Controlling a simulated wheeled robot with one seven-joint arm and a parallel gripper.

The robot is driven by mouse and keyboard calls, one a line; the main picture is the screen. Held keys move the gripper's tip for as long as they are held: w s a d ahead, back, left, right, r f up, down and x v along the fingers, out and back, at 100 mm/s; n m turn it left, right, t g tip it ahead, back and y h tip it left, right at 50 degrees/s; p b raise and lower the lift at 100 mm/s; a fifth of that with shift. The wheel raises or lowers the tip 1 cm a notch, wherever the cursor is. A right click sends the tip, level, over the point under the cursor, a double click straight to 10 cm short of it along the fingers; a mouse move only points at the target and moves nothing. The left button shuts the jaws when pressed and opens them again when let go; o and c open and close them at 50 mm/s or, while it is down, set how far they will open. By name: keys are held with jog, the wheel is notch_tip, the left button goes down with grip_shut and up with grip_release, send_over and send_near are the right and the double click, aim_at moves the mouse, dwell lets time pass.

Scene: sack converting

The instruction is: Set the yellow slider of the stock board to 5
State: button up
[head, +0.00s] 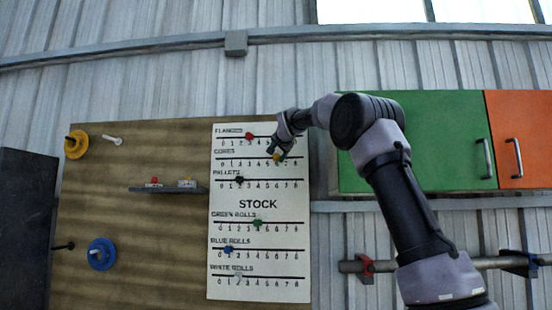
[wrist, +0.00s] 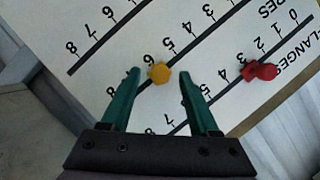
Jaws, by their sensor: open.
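The stock board (head: 217,283) is a white panel with several numbered rows. The yellow slider (head: 277,156) sits on the CORES row, at about 6. It also shows in the wrist view (wrist: 159,72), where the numeral 6 is right beside it. My gripper (head: 279,149) is at the board over the right part of that row. In the wrist view my gripper (wrist: 159,75) is open, with a green finger on each side of the yellow slider. Gaps show between the slider and both fingers.
The red slider (head: 248,136) stands near 3 on the FLANGES row, just above. The black slider (head: 239,180) is on the PALLETS row below. A small shelf (head: 165,190) juts from the brown board at left. A green cabinet (head: 440,140) hangs to the right.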

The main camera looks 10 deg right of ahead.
jog(key=shift+x, duration=1.4)
grip_shut()
dwell(0.4)
